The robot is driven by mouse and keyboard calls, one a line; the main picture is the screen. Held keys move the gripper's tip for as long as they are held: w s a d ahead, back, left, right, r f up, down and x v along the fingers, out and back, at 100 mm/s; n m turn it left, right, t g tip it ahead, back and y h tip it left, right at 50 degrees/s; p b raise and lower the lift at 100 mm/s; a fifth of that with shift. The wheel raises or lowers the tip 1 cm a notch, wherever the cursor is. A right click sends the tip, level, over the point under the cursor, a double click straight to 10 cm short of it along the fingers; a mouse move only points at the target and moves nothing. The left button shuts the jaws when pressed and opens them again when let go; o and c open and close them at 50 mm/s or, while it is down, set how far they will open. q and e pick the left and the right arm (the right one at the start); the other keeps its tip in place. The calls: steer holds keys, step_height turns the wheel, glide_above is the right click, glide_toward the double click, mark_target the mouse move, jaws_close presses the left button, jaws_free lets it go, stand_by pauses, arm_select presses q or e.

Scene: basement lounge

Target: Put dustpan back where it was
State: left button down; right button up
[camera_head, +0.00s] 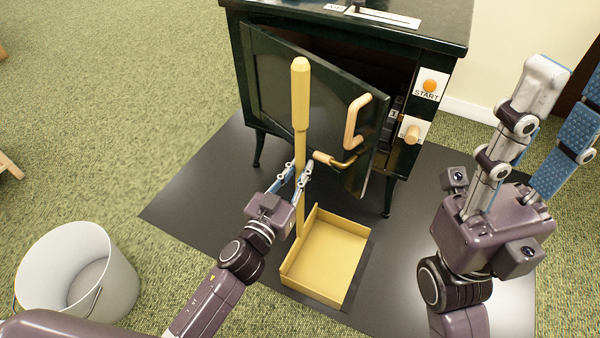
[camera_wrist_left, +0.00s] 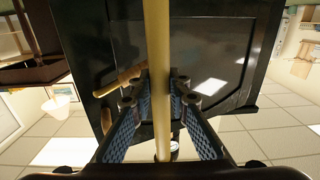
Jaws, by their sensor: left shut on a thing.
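The yellow dustpan (camera_head: 327,256) has a tall upright handle and a shallow open tray, low over or on the black mat; I cannot tell whether it touches. My left gripper (camera_head: 300,178) is shut on the dustpan's handle, around its middle. In the left wrist view the handle (camera_wrist_left: 158,60) runs between the two blue-padded fingers of my left gripper (camera_wrist_left: 160,98). My right gripper (camera_head: 535,130) is raised at the right, its fingers apart and empty, away from the dustpan.
A dark stove (camera_head: 350,40) with a partly open door (camera_head: 318,110) stands behind the dustpan. The door's wooden handle (camera_head: 357,122) is close to the dustpan handle. A black mat (camera_head: 200,190) lies under the stove. A white bucket (camera_head: 78,272) stands on the green carpet at left.

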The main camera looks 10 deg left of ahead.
arm_select(q)
steer(key=shift+r, duration=0.1)
steer(key=c, duration=2.3)
jaws_free()
steer(key=shift+f, duration=0.25)
steer(key=o, duration=0.5)
steer(key=shift+c, duration=0.2)
